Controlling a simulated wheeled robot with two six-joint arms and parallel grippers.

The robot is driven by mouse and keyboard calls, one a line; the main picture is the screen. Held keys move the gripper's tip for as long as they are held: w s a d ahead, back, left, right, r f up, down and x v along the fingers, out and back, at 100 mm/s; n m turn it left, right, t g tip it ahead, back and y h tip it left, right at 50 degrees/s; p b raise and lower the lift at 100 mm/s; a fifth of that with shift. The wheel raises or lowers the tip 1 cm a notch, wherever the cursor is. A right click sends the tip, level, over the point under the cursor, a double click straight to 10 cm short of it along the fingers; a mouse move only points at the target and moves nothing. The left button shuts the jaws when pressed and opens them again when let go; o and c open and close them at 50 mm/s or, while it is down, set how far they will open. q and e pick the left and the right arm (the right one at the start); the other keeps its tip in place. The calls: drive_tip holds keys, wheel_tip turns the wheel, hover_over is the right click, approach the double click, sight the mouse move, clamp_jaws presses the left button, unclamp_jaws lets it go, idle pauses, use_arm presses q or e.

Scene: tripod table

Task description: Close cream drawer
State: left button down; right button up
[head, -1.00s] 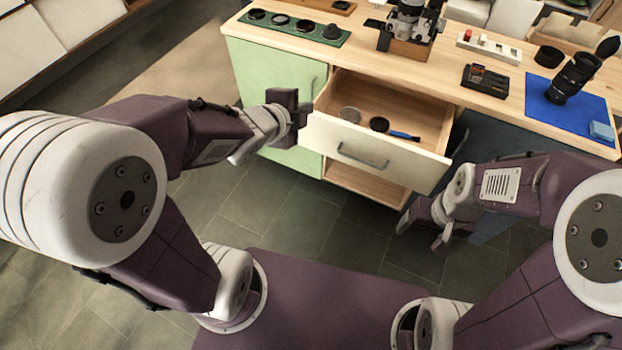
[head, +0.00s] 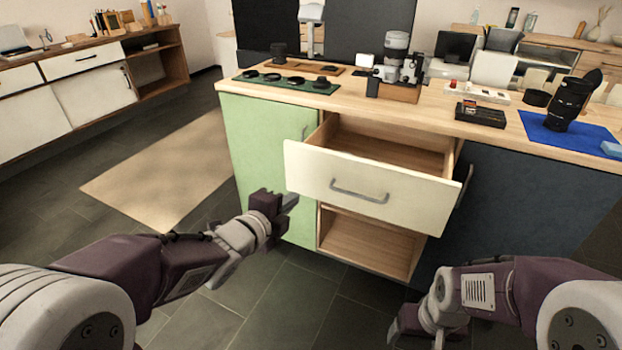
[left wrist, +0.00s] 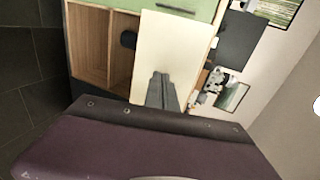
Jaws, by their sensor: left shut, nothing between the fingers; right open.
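The cream drawer (head: 372,188) is pulled out of the workbench, its front standing clear of the cabinet and its inside partly visible. A grey bar handle (head: 358,192) is on its front. My left gripper (head: 288,203) is shut and empty, just below and left of the drawer front's lower left corner. In the left wrist view, the shut fingers (left wrist: 162,90) overlap the cream drawer front (left wrist: 168,50); I cannot tell whether they touch it. My right gripper (head: 418,335) is open, low and right of the drawer, in front of the cabinet.
A green cabinet door (head: 265,160) is left of the drawer and a dark blue panel (head: 540,205) is right. An open wooden compartment (head: 365,240) is beneath.

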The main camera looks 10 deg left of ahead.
sight(317, 177)
use_arm(q)
drive_tip(key=x, duration=1)
drive_tip(key=shift+w+r, duration=0.15)
drive_tip(key=shift+r, duration=0.2)
drive_tip(key=shift+w+d+r, duration=0.1)
drive_tip(key=shift+w+d, duration=0.1)
drive_tip(key=shift+w, duration=0.35)
use_arm(e)
drive_tip(key=shift+r, duration=0.4)
use_arm(q)
drive_tip(key=shift+w, duration=0.1)
